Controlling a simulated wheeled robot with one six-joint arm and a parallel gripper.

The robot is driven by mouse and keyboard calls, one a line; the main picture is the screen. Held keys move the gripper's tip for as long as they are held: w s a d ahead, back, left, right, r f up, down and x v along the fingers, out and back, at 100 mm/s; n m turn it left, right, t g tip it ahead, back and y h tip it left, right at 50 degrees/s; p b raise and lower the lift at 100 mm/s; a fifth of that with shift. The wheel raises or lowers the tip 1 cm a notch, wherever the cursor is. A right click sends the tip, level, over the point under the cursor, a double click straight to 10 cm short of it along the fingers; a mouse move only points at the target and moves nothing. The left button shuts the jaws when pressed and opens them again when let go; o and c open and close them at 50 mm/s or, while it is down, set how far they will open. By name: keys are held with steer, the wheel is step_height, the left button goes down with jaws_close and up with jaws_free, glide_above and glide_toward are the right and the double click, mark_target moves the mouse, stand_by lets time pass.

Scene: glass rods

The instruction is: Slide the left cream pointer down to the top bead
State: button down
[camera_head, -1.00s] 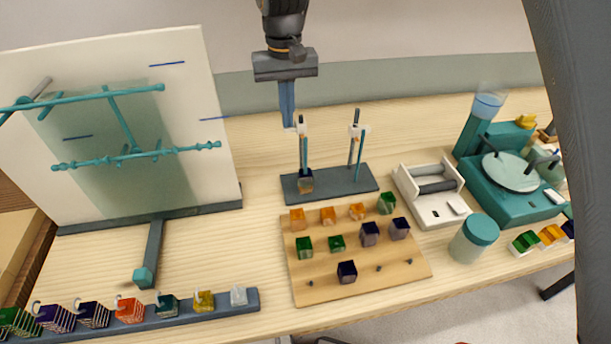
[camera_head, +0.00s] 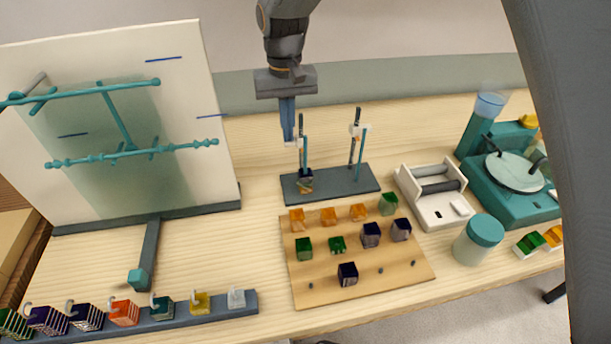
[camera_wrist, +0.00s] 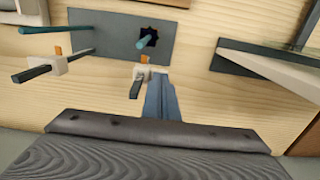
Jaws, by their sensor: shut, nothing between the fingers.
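The left cream pointer (camera_head: 292,144) is on the upper part of the left dark post, high above the beads. It shows in the wrist view (camera_wrist: 141,73) with an orange tip. My gripper (camera_head: 288,139) is shut and empty, pointing down, with its blue fingertips right at the pointer. In the wrist view the fingertips (camera_wrist: 158,76) are beside the pointer; I cannot tell whether they touch. The top bead (camera_head: 306,174) is dark and sits low on the left teal rod, above a yellowish bead. The right cream pointer (camera_head: 357,130) is high on the right post.
The grey rod base (camera_head: 345,184) stands behind a wooden board (camera_head: 325,275) with several coloured cubes. A white panel (camera_head: 205,80) with teal bars is at left. A cream holder (camera_head: 432,208) and teal machine (camera_head: 510,195) are at right.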

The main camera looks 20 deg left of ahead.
steer(key=shift+f+b, duration=0.55)
steer(key=shift+f, duration=1.5)
steer(key=shift+r+p, duration=2.85)
steer(key=shift+r, duration=1.7)
